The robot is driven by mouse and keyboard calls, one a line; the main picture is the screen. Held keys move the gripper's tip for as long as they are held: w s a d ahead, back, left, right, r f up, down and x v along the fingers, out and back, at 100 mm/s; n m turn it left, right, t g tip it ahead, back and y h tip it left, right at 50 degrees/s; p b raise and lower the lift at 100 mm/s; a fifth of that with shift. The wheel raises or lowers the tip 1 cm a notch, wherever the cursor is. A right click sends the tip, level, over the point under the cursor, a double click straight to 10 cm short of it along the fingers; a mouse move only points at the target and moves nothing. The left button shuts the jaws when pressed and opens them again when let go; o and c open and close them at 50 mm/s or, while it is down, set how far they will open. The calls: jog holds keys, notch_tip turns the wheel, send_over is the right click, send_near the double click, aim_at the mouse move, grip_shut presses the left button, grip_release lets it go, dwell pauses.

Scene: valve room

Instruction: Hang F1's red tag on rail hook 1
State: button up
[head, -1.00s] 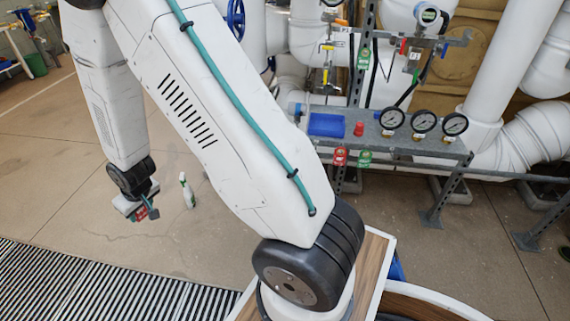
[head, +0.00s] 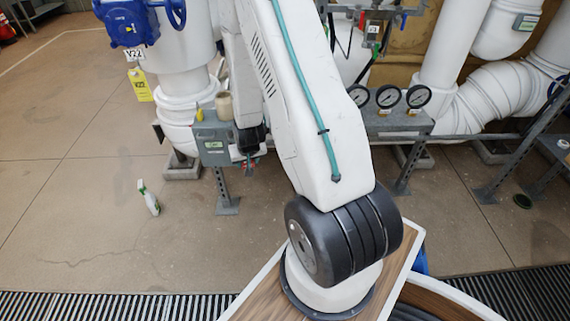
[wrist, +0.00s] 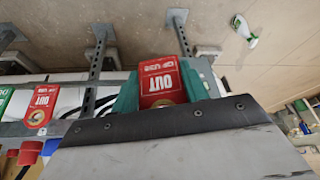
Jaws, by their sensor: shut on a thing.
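In the wrist view, my gripper (wrist: 164,92) is shut on a red tag (wrist: 160,78) with white "OUT" lettering, upside down in the picture. The tag sits between the teal fingertips, with a brass-coloured ring at its lower edge. In the head view, my gripper (head: 249,162) hangs below the arm, small and partly hidden, with a bit of red at it. It is in front of the grey shelf area. In the wrist view, a second red tag (wrist: 42,106) and a green tag (wrist: 5,98) hang along the grey rail at left. Hook 1 cannot be told apart.
Gauges (head: 388,96) stand on a grey shelf (head: 400,125) right of my arm. A grey stand (head: 213,146) holds a tan roll (head: 224,105) left of my gripper. A spray bottle (head: 148,197) is on the floor, which is clear around it.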

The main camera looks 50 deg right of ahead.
jog(key=s+d+f+m+h, duration=0.1)
jog(key=s+d+f+m, duration=0.2)
jog(key=s+d, duration=0.6)
jog(key=shift+g, duration=0.5)
jog(key=shift+w+d+f, duration=0.2)
jog(key=shift+w+d, duration=1.75)
jog(key=shift+d, duration=0.1)
jog(key=shift+w+d, duration=0.15)
jog(key=shift+d, duration=0.05)
jog(key=shift+w+d, duration=0.2)
jog(key=shift+d, duration=0.05)
jog(key=shift+w+d, duration=0.5)
jog(key=shift+d, duration=0.05)
jog(key=shift+w+d, duration=0.4)
jog(key=shift+d, duration=0.1)
jog(key=shift+w+d, duration=0.15)
jog(key=shift+w+d, duration=0.2)
jog(key=shift+d, duration=0.05)
